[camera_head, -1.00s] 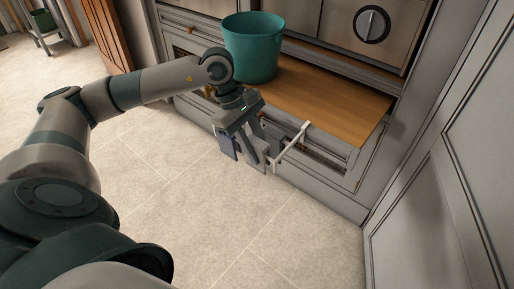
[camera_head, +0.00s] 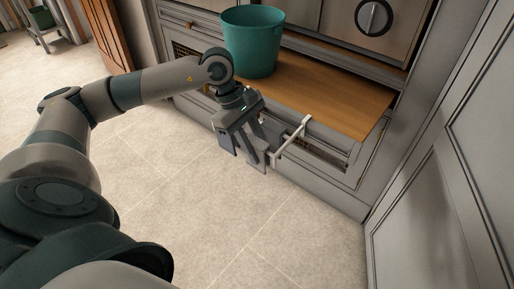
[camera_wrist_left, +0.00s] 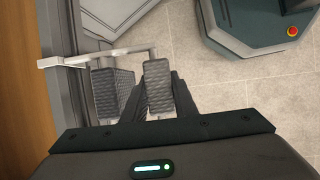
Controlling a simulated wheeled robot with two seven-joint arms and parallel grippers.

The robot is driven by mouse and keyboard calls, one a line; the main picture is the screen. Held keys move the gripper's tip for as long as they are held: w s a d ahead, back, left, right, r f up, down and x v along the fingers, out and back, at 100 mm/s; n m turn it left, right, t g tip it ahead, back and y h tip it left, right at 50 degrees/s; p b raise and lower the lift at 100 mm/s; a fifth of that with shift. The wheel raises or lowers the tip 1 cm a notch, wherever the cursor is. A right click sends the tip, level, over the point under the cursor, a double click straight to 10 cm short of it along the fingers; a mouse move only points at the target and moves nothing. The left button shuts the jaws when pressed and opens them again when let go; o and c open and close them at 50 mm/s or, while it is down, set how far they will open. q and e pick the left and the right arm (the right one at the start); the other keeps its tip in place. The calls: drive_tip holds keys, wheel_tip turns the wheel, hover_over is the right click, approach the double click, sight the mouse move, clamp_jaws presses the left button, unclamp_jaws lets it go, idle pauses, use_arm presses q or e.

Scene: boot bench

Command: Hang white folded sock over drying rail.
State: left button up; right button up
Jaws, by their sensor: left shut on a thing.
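In the head view the sock (camera_head: 257,160) hangs from my left gripper (camera_head: 258,148), low in front of the bench. The pale drying rail (camera_head: 291,142) sticks out from the bench edge just right of the gripper. In the wrist view the rail (camera_wrist_left: 75,60) passes close by the sock's flaps; I cannot tell whether they touch. My right gripper is out of view.
A teal bucket (camera_head: 252,45) stands on the wooden bench top (camera_head: 320,95), behind the gripper. A grey panelled door (camera_head: 440,190) is at the right. The tiled floor (camera_head: 200,220) in front of the bench is clear.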

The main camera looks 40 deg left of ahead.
use_arm(q)
drive_tip(key=o, duration=1.1)
drive_tip(key=shift+r, duration=0.1)
drive_tip(key=p+v, duration=0.1)
drive_tip(key=v, duration=1.6)
drive_tip(key=shift+a+r, duration=0.1)
drive_tip(key=shift+r, duration=0.1)
